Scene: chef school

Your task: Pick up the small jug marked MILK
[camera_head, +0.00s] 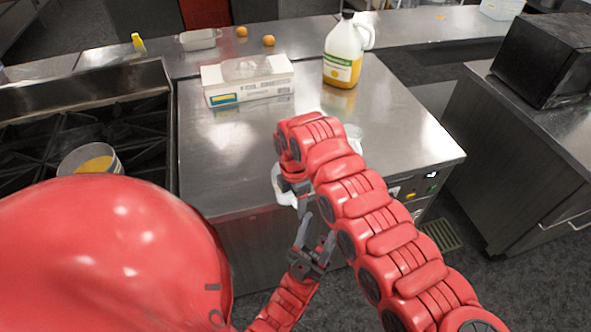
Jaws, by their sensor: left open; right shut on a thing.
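My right gripper (296,190) points down near the front edge of the steel counter and is shut on a white object (282,188). My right arm and gripper hide most of this object, and no MILK marking on it can be read. My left gripper (313,238) is open, just below and in front of the right one, with its fingers pointing up. I cannot tell whether it touches the white object. A large handled jug (342,62) with yellow liquid stands upright at the back of the counter; its label is too small to read.
A white box (247,82) lies on the steel counter (225,150). A pale, mostly hidden item (354,134) is behind my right arm. A pan (90,160) sits on the stove at left. A black oven (545,60) stands at right. The counter's right part is clear.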

